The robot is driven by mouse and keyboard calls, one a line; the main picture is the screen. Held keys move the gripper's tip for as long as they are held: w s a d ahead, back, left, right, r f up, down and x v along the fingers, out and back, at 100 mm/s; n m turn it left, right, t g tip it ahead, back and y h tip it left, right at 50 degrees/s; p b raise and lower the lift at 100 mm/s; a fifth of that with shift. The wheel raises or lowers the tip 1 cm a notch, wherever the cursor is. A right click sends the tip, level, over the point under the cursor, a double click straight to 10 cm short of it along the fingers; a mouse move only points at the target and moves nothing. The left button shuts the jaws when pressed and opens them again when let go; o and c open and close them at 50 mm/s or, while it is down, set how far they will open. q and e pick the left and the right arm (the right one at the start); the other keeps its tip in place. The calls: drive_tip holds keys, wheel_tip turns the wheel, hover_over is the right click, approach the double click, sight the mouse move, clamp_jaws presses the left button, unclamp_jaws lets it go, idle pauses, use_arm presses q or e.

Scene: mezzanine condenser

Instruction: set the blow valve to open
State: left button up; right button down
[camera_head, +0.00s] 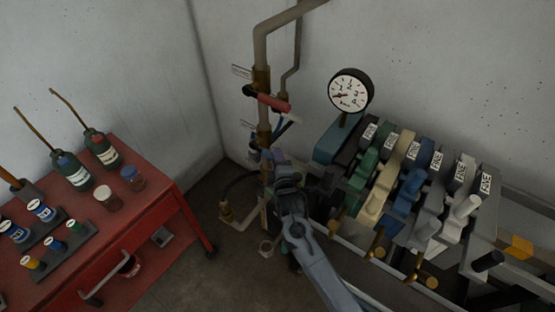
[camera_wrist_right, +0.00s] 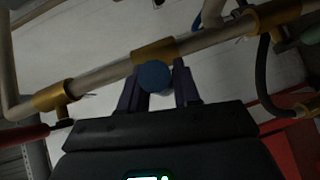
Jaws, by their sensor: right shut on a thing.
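A vertical pipe (camera_head: 262,100) by the wall carries brass valve fittings. My right gripper (camera_head: 270,156) is at a lower fitting, its arm reaching up from the lower right. In the wrist view my right gripper's dark fingers (camera_wrist_right: 158,80) stand on both sides of a round blue knob (camera_wrist_right: 155,76), shut on it. The knob sits in front of a brass fitting (camera_wrist_right: 154,50) on the pipe. A red lever handle (camera_head: 272,102) sticks out from a higher fitting. The labels beside the pipe are too small to read, so I cannot tell which is the blow valve.
A round pressure gauge (camera_head: 350,90) stands right of the pipe, above a row of coloured "FINE" units (camera_head: 385,175). A red cart (camera_head: 150,215) with bottles and jars is at the left. Open floor (camera_head: 205,275) lies between.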

sight(272, 155)
drive_tip(key=shift+r+p, duration=0.45)
drive_tip(key=shift+p, duration=0.25)
drive_tip(key=r+n+g+p, duration=0.1)
drive_tip(key=p, duration=0.2)
drive_tip(key=r+n+g+h+p, duration=0.1)
drive_tip(key=r+p, duration=0.1)
drive_tip(key=p, duration=0.2)
drive_tip(key=r+g+p, duration=0.1)
drive_tip(key=p, duration=0.2)
drive_tip(key=shift+w+a+r+n+g+h+p, duration=0.25)
drive_tip(key=shift+w+a+n+g+h+p, duration=0.05)
drive_tip(key=shift+w+a+n+h, duration=0.1)
drive_tip(key=shift+w+a+r+n+g+h+p, duration=0.25)
drive_tip(key=shift+r+n+g+h+p, duration=0.2)
drive_tip(key=shift+p, duration=0.25)
drive_tip(key=shift+a+f, duration=0.1)
drive_tip(key=c, duration=0.9)
unclamp_jaws()
drive_tip(key=shift+s, duration=0.1)
